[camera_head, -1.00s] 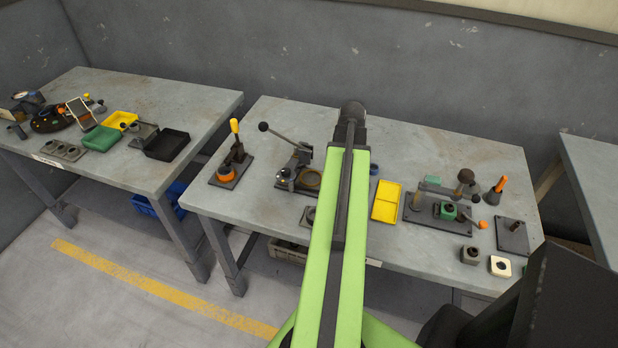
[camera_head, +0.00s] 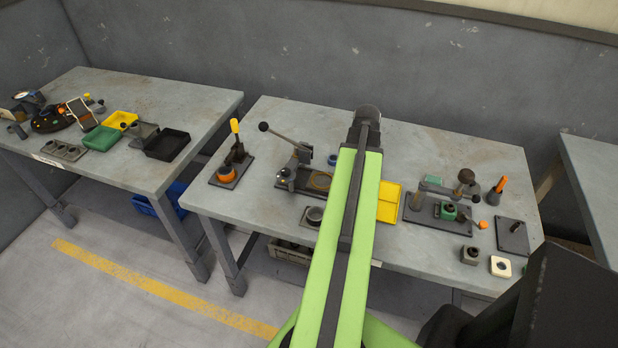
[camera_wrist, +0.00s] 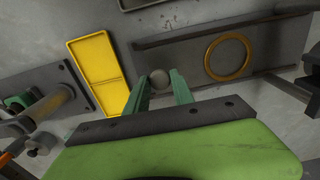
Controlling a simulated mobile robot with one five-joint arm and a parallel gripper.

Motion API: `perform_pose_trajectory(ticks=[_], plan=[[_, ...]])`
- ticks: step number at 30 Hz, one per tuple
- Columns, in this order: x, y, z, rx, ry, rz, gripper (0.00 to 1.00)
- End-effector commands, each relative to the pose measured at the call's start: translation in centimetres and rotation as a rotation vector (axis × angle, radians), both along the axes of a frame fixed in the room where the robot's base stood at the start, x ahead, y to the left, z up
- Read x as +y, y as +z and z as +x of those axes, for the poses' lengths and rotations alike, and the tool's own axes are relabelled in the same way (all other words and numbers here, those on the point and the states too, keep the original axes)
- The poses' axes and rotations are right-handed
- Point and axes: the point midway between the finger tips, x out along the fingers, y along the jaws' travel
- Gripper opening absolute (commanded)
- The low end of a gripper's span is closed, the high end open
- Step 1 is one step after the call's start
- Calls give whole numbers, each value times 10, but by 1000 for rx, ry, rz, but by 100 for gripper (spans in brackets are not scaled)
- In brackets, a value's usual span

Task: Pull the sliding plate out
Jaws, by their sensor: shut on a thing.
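The sliding plate (camera_wrist: 190,63) is a dark flat plate with an orange-brown ring (camera_wrist: 228,57) on it, in the wrist view. A pale round knob (camera_wrist: 158,76) is at its left end there. My gripper (camera_wrist: 158,80) has its green fingers on either side of the knob and is shut on it. In the head view the plate sticks out to the right of the lever press (camera_head: 300,160), and the ring (camera_head: 320,180) shows clear of the press. My arm hides the plate's outer end, the knob and my fingers in that view.
A yellow tray (camera_head: 388,203) lies right of my arm, and a green-block fixture (camera_head: 447,210) beyond it. A toggle clamp (camera_head: 232,165) with an orange ring stands left of the press. A grey ring block (camera_head: 313,216) sits near the front edge. A blue ring (camera_head: 332,160) is behind the plate.

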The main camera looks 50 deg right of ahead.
Motion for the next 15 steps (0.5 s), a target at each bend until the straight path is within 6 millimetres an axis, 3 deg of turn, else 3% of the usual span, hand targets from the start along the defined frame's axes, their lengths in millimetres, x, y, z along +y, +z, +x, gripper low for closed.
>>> perform_pose_trajectory(ticks=[15], plan=[[-6, 0, -18, 0, -1, 0, 6]])
